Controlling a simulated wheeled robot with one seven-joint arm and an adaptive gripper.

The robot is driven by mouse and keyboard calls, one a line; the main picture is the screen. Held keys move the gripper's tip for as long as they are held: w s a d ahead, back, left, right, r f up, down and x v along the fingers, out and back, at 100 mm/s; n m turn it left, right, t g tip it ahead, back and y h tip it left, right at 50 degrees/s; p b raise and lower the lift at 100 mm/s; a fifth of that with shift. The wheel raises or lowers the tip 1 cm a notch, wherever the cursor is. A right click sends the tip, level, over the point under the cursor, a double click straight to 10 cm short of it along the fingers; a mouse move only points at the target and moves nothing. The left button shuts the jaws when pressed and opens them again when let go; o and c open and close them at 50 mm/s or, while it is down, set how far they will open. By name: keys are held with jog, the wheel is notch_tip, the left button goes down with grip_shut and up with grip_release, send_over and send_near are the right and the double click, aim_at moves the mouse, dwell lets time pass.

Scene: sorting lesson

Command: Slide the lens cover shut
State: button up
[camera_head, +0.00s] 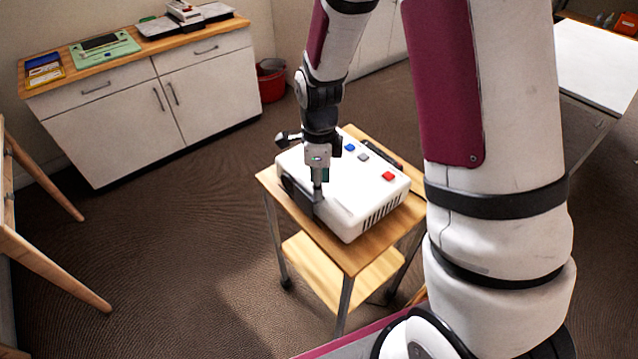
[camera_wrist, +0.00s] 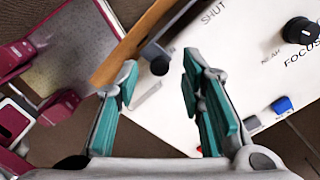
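A white projector (camera_head: 348,196) sits on a wooden cart. Its dark lens cover (camera_head: 301,196) runs along the left front edge, partly hidden behind my gripper. In the wrist view the cover is a dark strip (camera_wrist: 181,22) with a round dark knob (camera_wrist: 156,60) at its near end. The word SHUT is printed on the white top beside the strip. My gripper (camera_head: 318,183) points down over this edge. In the wrist view its teal-padded fingers (camera_wrist: 160,66) are wide apart, with the knob showing between their tips; contact is not visible. The lens itself is hidden.
A black focus knob (camera_wrist: 300,31), a blue button (camera_wrist: 283,104) and a red button (camera_head: 388,176) stand on the projector top. The cart (camera_head: 351,260) has little bare wood around the projector. A cabinet (camera_head: 150,110) stands at back left; the floor between is clear.

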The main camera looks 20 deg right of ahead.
jog(key=shift+f, duration=0.5)
grip_shut()
jog(key=w+b, duration=0.1)
jog(key=w, duration=0.1)
jog(key=w+a+b, duration=0.1)
jog(key=w, duration=0.2)
jog(key=w+a, duration=0.1)
jog(key=w, duration=0.1)
jog(key=shift+w+a+b, duration=0.2)
jog(key=shift+b, duration=0.2)
jog(key=shift+w+r, duration=0.1)
jog(key=shift+w, duration=0.05)
grip_release()
